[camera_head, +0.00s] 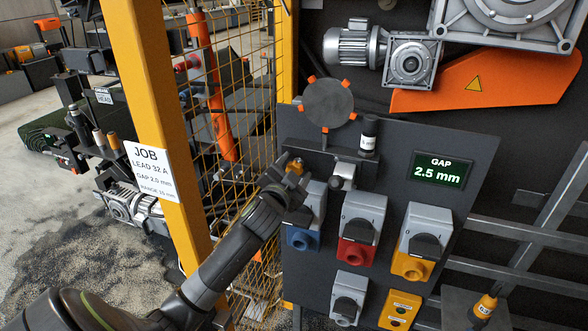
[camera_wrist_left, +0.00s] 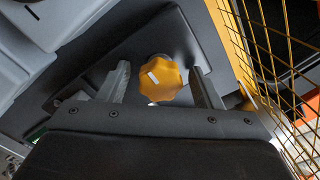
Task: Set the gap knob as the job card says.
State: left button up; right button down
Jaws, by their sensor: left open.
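The gap knob (camera_wrist_left: 165,80) is a yellow, scalloped knob with a white mark, and it shows small in the head view (camera_head: 295,167). My left gripper (camera_head: 289,171) is at the panel's upper left. In the left wrist view its open fingers (camera_wrist_left: 159,68) stand on either side of the knob, with a visible space on both sides. The gap display (camera_head: 439,171) reads 2.5 mm. My right gripper is not in view.
Blue (camera_head: 306,219), red (camera_head: 359,234) and yellow (camera_head: 415,245) sockets with grey housings sit below on the dark panel (camera_head: 455,143). A dark cylinder (camera_head: 369,135) stands right of the knob. A yellow mesh fence (camera_head: 245,60) runs close on the left.

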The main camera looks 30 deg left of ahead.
pick_arm(q)
jog(key=shift+c, duration=0.5)
jog(key=c, duration=0.9)
jog(key=shift+n, duration=0.3)
jog(key=n+b, duration=0.1)
jog(key=n, duration=0.4)
jog(key=shift+n, duration=0.3)
jog(key=n, duration=0.5)
jog(key=shift+a+b, duration=0.1)
jog(key=shift+b, duration=0.3)
jog(key=shift+n, duration=0.4)
jog(key=o, duration=1)
